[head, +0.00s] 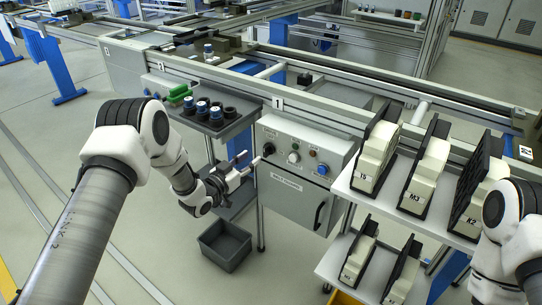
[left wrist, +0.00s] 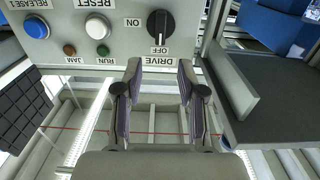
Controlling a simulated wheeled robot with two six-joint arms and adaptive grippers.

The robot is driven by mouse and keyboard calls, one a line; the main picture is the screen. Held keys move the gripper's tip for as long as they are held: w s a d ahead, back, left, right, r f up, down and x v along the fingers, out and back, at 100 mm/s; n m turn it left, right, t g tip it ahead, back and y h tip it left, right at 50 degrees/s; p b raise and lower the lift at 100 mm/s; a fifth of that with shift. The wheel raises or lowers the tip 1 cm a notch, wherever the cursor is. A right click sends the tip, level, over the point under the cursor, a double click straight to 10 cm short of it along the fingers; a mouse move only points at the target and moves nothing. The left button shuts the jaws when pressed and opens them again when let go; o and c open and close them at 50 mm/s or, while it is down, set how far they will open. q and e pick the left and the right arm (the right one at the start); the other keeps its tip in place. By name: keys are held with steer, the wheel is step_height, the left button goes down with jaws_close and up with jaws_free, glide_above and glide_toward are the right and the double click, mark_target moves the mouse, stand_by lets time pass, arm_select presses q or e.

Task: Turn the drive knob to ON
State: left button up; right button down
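The drive knob (left wrist: 160,27) is a black rotary knob on the grey control box. The left wrist view shows it upside down, with OFF and DRIVE labels (left wrist: 158,61) below it and ON to its left. Its grip bar stands in line with OFF. In the head view the knob (head: 268,149) is at the panel's left end. My left gripper (head: 252,167) is just in front of the panel; in the wrist view its two fingers (left wrist: 160,72) are apart, empty, and short of the knob. My right arm is at the right edge; its gripper is out of view.
The panel also has a white button (left wrist: 97,26), a blue button (left wrist: 36,28) and small lamps. A tray (head: 214,122) with dark cylinders is left of the box. A shelf (head: 400,205) with labelled parts is at right. A grey bin (head: 225,246) is on the floor.

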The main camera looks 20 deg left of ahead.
mark_target(264, 148)
arm_select(q)
steer(key=b+x, duration=0.1)
steer(key=x, duration=0.5)
steer(key=shift+w+d+f, duration=0.1)
steer(key=shift+w, duration=0.3)
jaws_close()
